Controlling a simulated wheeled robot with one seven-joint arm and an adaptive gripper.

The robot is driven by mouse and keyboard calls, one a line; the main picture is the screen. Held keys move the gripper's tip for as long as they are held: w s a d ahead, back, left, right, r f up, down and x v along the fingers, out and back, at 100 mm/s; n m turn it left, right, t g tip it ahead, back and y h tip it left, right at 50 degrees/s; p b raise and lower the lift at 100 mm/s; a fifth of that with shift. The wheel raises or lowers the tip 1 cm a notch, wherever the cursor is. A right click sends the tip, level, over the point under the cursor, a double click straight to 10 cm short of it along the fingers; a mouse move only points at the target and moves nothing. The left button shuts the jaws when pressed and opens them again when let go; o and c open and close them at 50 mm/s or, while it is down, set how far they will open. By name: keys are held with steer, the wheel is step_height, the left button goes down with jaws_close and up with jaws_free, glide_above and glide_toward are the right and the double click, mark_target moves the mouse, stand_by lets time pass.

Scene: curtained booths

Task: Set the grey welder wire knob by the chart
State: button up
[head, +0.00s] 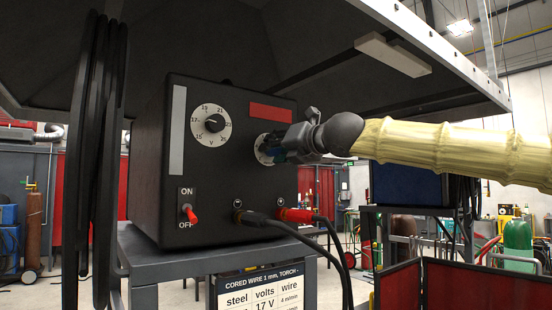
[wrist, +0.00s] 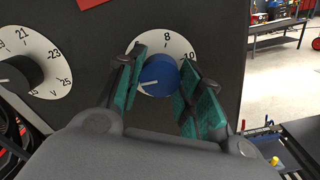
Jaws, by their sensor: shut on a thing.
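The dark welder box (head: 150,165) stands on a grey stand. Its wire knob is blue (wrist: 158,76), on a white dial (wrist: 178,45) where 8 and 10 show; a white mark on the knob points left and slightly down in the wrist view. My gripper (wrist: 162,70) is shut on this knob, one teal pad on each side. In the head view my gripper (head: 284,148) covers most of the dial. The black volt knob (head: 214,123) sits to the left. The chart (head: 263,291) below reads cored wire 1 mm, steel, 17 V, 4 m/min; its lower part is cut off.
A red-tipped ON/OFF switch (head: 190,214) and two cable plugs, black (head: 258,220) and red (head: 296,215), are low on the panel. Black cables (head: 97,150) hang at left. A dark hood (head: 200,45) overhangs the box. A red screen (head: 455,285) stands at lower right.

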steer(key=shift+f+m+b, duration=0.15)
steer(key=shift+m+b, duration=0.3)
steer(key=shift+m, duration=0.05)
stand_by(0.3)
steer(key=o, duration=1)
steer(key=shift+o, duration=0.2)
steer(key=shift+s, duration=0.1)
steer(key=v, duration=1.2)
